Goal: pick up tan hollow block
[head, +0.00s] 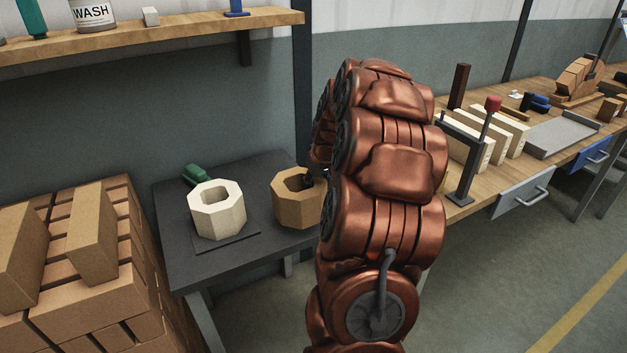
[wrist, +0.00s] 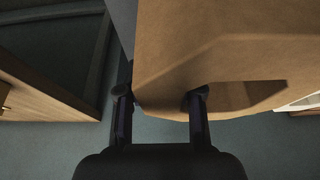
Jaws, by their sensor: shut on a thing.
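The tan hollow block (head: 297,211) is an eight-sided ring with an open middle, at the right end of the dark grey table in the head view. My gripper (head: 314,177) reaches it from the right, behind my copper-coloured arm. In the wrist view the tan block (wrist: 190,60) fills the upper right. My gripper (wrist: 160,95) is shut on its wall, one finger in the hollow and the other outside. My arm hides the block's right side in the head view. I cannot tell whether its underside touches the table.
A cream hollow block (head: 217,210) stands left of the tan one on the dark table (head: 190,262), with a green object (head: 196,174) behind it. Stacked bricks (head: 90,300) stand at left. A shelf (head: 180,37) hangs above. A wooden workbench (head: 480,185) stands at right.

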